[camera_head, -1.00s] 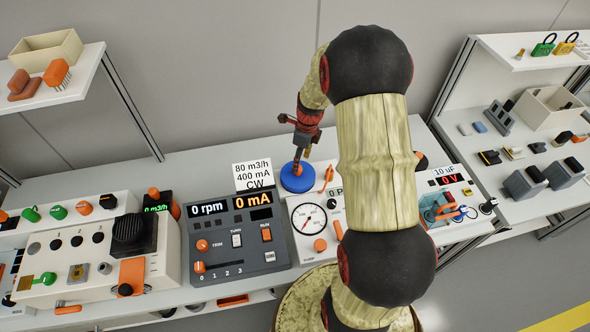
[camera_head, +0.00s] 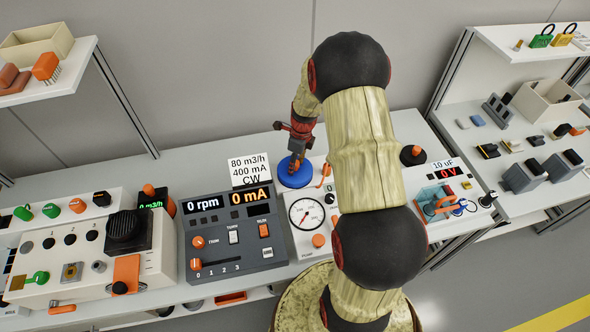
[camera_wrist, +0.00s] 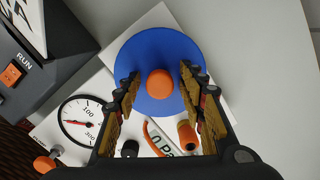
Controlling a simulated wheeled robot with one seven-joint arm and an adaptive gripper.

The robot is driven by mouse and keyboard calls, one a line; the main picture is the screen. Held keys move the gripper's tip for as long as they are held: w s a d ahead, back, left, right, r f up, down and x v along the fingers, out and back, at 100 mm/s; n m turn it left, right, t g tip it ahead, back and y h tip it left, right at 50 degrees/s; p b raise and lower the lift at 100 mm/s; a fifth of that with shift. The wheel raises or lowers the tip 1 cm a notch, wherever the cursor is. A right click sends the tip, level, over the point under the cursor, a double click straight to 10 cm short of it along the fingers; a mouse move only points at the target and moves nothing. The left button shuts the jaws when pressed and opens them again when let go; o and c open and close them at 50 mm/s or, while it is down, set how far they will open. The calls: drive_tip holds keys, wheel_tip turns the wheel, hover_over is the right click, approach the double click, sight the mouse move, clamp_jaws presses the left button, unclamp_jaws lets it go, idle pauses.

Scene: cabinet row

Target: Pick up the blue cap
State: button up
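The blue cap (camera_head: 302,179) is a round blue disc with an orange knob on top. It sits on the white panel with the dial gauge. In the wrist view the cap (camera_wrist: 141,56) lies below my gripper (camera_wrist: 160,82), whose two fingers are open. The orange knob (camera_wrist: 160,84) shows between the fingertips, with a gap on either side. In the head view my gripper (camera_head: 296,160) points down at the cap. Whether the fingertips are level with the knob or above it I cannot tell.
A dial gauge (camera_head: 306,214) and an orange handle (camera_head: 326,172) are close to the cap. A dark control box (camera_head: 232,240) stands to the left, with a white label card (camera_head: 249,171) behind it. A meter box (camera_head: 448,200) stands to the right. Bench behind the cap is clear.

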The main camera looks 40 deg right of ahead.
clamp_jaws()
idle(0.6)
drive_tip(key=shift+r, duration=0.5)
wheel_tip(320, 180, up, 2)
drive_tip(key=shift+r+p, duration=0.2)
drive_tip(key=shift+p, duration=0.25)
drive_tip(key=s+d+r+p, duration=0.1)
drive_tip(key=s+r, duration=0.3)
drive_tip(key=s, duration=0.3)
drive_tip(key=s+d+r+p, duration=0.1)
drive_tip(key=s+r+p, duration=0.1)
drive_tip(key=s+r, duration=0.3)
drive_tip(key=shift+s+r, duration=0.3)
drive_tip(key=shift+s, duration=0.65)
